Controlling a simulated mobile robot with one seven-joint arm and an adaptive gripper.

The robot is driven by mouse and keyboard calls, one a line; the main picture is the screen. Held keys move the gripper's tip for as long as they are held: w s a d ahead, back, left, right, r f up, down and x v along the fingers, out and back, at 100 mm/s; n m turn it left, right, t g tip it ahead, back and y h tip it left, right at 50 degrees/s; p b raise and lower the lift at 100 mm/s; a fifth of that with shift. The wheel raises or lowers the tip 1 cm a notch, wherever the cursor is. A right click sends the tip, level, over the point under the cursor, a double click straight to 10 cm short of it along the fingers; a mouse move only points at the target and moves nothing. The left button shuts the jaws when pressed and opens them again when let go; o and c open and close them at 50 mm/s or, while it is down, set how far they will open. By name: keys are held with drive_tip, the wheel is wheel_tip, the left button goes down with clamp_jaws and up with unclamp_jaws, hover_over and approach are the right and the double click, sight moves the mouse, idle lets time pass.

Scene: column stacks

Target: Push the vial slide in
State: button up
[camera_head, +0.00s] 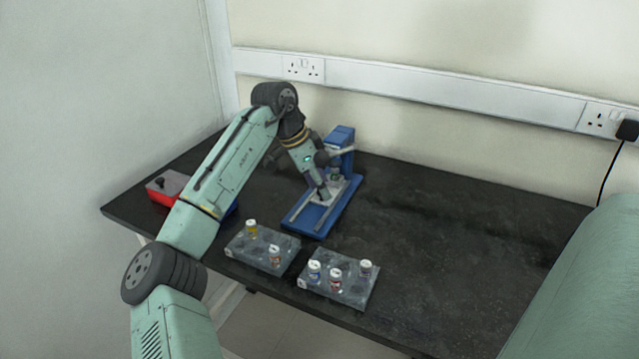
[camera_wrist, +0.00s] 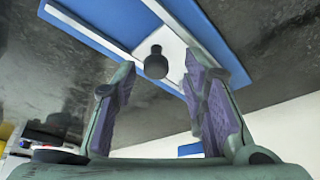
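The vial slide shows in the wrist view as a white plate (camera_wrist: 172,48) with a black knob (camera_wrist: 156,66), set between pale rails on a blue base (camera_wrist: 110,14). In the head view the blue device (camera_head: 318,217) stands toward the back of the bench, its rails running toward the front, with a blue upright (camera_head: 341,137) at its rear. My gripper (camera_head: 323,192) is over the rails, partly hiding the slide. In the wrist view my gripper (camera_wrist: 160,72) has its purple-padded fingers apart, with the knob seen between the tips. I cannot tell whether they touch it.
Two grey racks, left (camera_head: 262,250) and right (camera_head: 342,285), hold several capped vials in front of the device. A red box (camera_head: 168,188) is at the left, partly behind my arm. The bench's right side (camera_head: 460,240) is clear. A wall stands behind.

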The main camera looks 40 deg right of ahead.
drive_tip(key=v, duration=1.2)
idle(0.3)
